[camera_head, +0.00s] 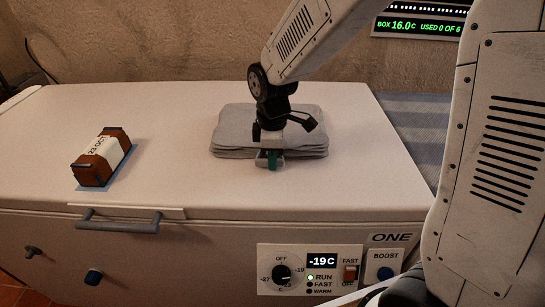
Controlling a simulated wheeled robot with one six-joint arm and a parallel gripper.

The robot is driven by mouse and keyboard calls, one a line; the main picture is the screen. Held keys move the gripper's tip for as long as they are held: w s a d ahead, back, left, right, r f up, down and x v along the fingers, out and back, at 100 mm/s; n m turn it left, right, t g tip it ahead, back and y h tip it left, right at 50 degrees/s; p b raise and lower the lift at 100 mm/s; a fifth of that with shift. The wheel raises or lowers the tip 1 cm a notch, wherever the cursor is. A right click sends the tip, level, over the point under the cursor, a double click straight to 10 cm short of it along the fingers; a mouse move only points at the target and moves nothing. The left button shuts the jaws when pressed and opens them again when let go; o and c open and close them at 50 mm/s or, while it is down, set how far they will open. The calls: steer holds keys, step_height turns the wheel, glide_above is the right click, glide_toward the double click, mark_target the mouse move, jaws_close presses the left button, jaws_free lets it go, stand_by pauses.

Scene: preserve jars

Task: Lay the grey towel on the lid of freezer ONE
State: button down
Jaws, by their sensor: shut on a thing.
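The grey towel (305,139) is a folded stack lying flat on the white lid (180,185) of the freezer marked ONE, a little right of the lid's middle. My gripper (271,160) is over the towel's front edge, pointing down, and is shut on the towel. The gripper hides part of the towel's middle. A small green part shows at the fingertips. I cannot tell whether the towel's whole underside rests on the lid.
A brown block with a dated white label (103,157) sits on the lid at the left. The freezer's handle (118,222) and control panel (310,269) are on its front. A blue-grey ribbed surface (415,125) lies at the right. A lit display (420,27) hangs behind.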

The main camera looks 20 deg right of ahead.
steer(key=shift+f, duration=0.1)
steer(key=c, duration=1.5)
jaws_free()
step_height(320, 180, up, 12)
steer(key=s+d+r+m, duration=0.1)
steer(key=s+d+m, duration=0.2)
steer(key=s, duration=0.5)
steer(key=s+d+r+m, duration=0.1)
steer(key=s+d+m, duration=0.3)
steer(key=s+m, duration=0.2)
steer(key=s+d+r+m+t, duration=0.1)
steer(key=s+d+m, duration=0.2)
steer(key=s, duration=0.7)
steer(key=shift+d+m, duration=0.35)
steer(key=shift+m, duration=0.85)
